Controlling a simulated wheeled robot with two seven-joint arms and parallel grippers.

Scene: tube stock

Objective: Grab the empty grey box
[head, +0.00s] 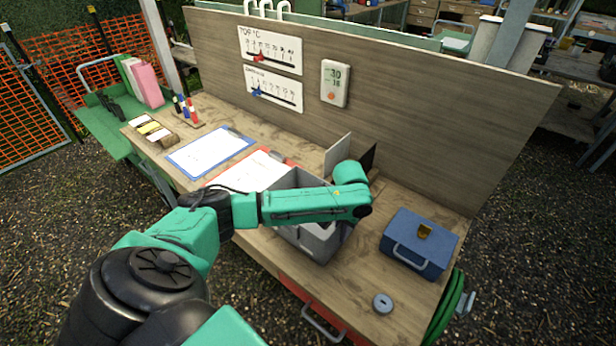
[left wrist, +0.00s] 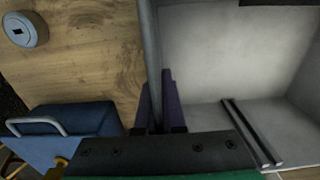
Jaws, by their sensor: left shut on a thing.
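The grey box (head: 318,243) stands on the wooden bench in the head view, partly covered by my left arm. In the left wrist view its pale inside shows at the right, with its wall (left wrist: 151,45) running down between my fingers. My left gripper (left wrist: 158,105) is shut on this wall, with one dark purple finger on each side. In the head view the fingers are hidden behind my wrist. Two thin dark bars (left wrist: 250,132) show inside the box; I cannot tell what they are. My right gripper is not in view.
A blue case (head: 418,243) and a small grey round weight-like thing (head: 382,303) stand right of the box. A clipboard (head: 210,151) and a paper-covered red board (head: 256,170) lie to the left. A wooden panel (head: 420,120) rises behind.

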